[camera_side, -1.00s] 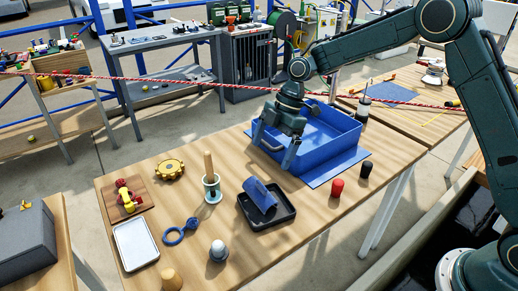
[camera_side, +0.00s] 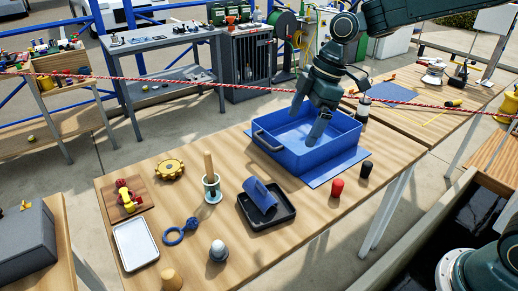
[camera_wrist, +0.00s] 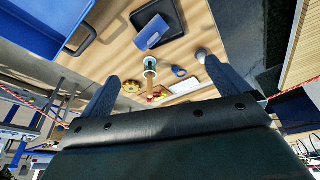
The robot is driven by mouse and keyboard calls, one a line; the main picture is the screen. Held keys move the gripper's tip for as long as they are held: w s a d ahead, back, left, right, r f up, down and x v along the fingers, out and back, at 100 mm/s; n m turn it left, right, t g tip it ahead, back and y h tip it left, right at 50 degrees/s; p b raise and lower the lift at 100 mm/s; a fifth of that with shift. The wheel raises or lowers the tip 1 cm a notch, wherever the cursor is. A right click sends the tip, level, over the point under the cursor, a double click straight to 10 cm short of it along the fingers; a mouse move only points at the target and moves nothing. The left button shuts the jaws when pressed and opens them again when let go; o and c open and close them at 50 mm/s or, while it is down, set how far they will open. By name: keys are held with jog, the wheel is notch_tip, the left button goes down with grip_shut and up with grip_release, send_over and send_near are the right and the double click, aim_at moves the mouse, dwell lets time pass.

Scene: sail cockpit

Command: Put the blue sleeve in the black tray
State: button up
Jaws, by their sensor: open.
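The blue sleeve (camera_side: 261,197) lies tilted in the black tray (camera_side: 283,216), leaning against the tray's back left side. In the wrist view the sleeve (camera_wrist: 152,33) and the black tray (camera_wrist: 172,14) show near the top, beyond my fingers. My gripper (camera_side: 317,130) is above the blue bin, well up and behind the tray, and away from the sleeve. In the wrist view my gripper (camera_wrist: 165,95) has its two fingers wide apart with nothing between them.
The blue bin (camera_side: 290,160) stands on a blue mat (camera_side: 340,170) below my gripper. Red (camera_side: 337,187) and black (camera_side: 366,169) knobs stand right of the tray. A peg stand (camera_side: 211,185), a blue ring (camera_side: 174,236) and a white tray (camera_side: 135,243) lie to the left.

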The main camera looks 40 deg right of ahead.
jog(key=s+d+r+m+t+h, duration=0.1)
jog(key=s+d+r+m, duration=0.1)
jog(key=s+r+m, duration=0.3)
jog(key=s+d+r+m+t+h, duration=0.1)
jog(key=s+d+r, duration=0.1)
jog(key=s, duration=0.6)
jog(key=s+d+m+t, duration=0.1)
jog(key=s+d+m, duration=0.1)
jog(key=s, duration=0.4)
jog(key=s+d+f+m+h, duration=0.1)
jog(key=s+d+m, duration=0.1)
jog(key=s+m, duration=0.3)
jog(key=shift+s+f+t, duration=0.15)
jog(key=shift+s+t, duration=0.25)
jog(key=shift+s, duration=0.7)
jog(key=shift+w, duration=0.15)
jog(key=w+a+f+n+g+y, duration=0.1)
jog(key=w+a+n, duration=0.1)
jog(key=w+n, duration=0.45)
jog(key=w+a+f+n+g+y, duration=0.1)
jog(key=w+a+f+n, duration=0.2)
jog(key=w, duration=0.7)
jog(key=w+a+f+n+g+y, duration=0.1)
jog(key=w+a+f+n+y, duration=0.1)
jog(key=w+a+f+n, duration=0.3)
jog(key=w+f+n, duration=0.4)
jog(key=w+f, duration=0.3)
jog(key=w, duration=0.1)
